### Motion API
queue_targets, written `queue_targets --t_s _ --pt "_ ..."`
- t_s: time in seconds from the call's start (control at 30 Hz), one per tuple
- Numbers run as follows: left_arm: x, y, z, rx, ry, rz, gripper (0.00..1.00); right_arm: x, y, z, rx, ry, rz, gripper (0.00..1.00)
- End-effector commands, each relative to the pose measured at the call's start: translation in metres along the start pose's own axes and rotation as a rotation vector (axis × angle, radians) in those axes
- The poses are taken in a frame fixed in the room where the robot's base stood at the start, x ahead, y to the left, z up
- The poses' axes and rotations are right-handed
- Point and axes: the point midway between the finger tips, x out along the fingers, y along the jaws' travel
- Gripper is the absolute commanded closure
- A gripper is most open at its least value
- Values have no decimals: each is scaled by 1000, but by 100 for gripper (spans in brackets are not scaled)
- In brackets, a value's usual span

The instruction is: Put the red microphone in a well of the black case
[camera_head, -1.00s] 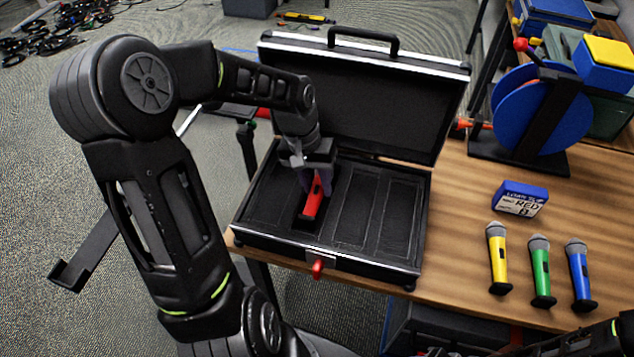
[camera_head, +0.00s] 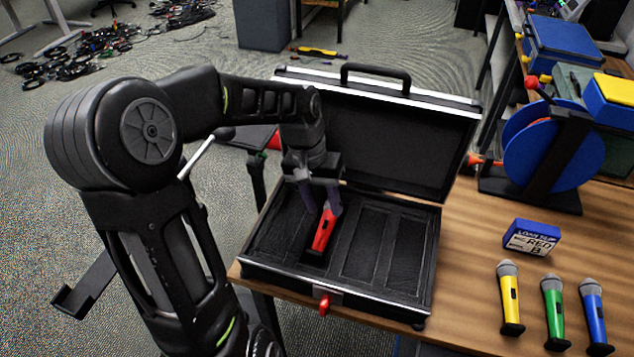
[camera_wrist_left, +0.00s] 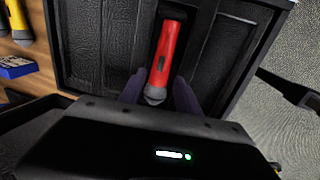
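The red microphone (camera_head: 324,231) lies lengthwise in a narrow dark well of the open black case (camera_head: 373,308), left of the case's middle. In the left wrist view, the red microphone (camera_wrist_left: 166,55) has its grey head toward me and its body along the well. My left gripper (camera_head: 322,200) is over the head end, pointing down. In the left wrist view, the fingers of my left gripper (camera_wrist_left: 160,92) stand apart, one on each side of the head, with small gaps showing. My right gripper is out of view.
The case lid (camera_head: 395,135) stands open behind my left gripper.

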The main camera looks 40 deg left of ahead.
Motion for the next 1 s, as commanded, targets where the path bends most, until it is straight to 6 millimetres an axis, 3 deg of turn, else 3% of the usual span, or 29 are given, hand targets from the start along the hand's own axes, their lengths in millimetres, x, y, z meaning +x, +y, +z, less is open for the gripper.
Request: queue_targets --t_s 0.2,0.4,1.0 --pt "-45 0 -1 0 4 -1 61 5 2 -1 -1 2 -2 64" --pt "-68 0 0 -1 1 0 61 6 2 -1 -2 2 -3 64" --pt "-71 0 0 -1 -1 0 61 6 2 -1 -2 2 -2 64"
